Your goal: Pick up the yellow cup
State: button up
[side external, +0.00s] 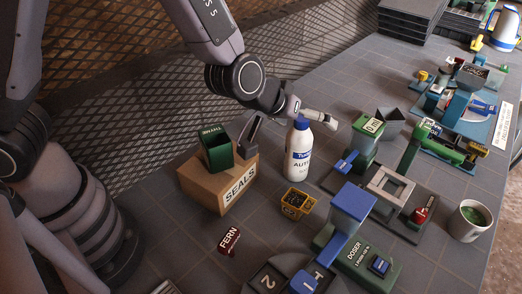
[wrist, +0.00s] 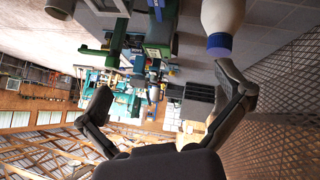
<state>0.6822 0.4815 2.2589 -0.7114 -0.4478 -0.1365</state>
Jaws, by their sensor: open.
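The yellow cup (side external: 296,203) is a small square container with dark contents. It stands upright on the grey tiled table in the middle of the side external view, just in front of the white bottle. I cannot make it out in the wrist view. My gripper (side external: 288,138) is above and behind the cup, apart from it, near the bottle's top. Its two fingers are spread wide in the wrist view (wrist: 165,82), with nothing held between them.
The white bottle (side external: 298,160) with a blue cap stands close to my gripper. A red FERN block (side external: 229,240) lies in front. The blue-and-green doser (side external: 352,205) stands close on the right.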

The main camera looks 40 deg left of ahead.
notch_tip(320, 180, down, 9)
jog(key=s+d+t+y, duration=0.1)
jog(key=s+d+y, duration=0.1)
jog(key=d, duration=0.1)
jog(key=m+t+y, duration=0.1)
jog(key=t+y, duration=0.1)
jog(key=t, duration=0.2)
send_near(304, 194)
jog(key=shift+x, duration=1.15)
jog(key=x, duration=0.7)
jog(key=shift+w+a+f, duration=0.1)
jog(key=c, duration=1.1)
jog(key=shift+o, duration=0.2)
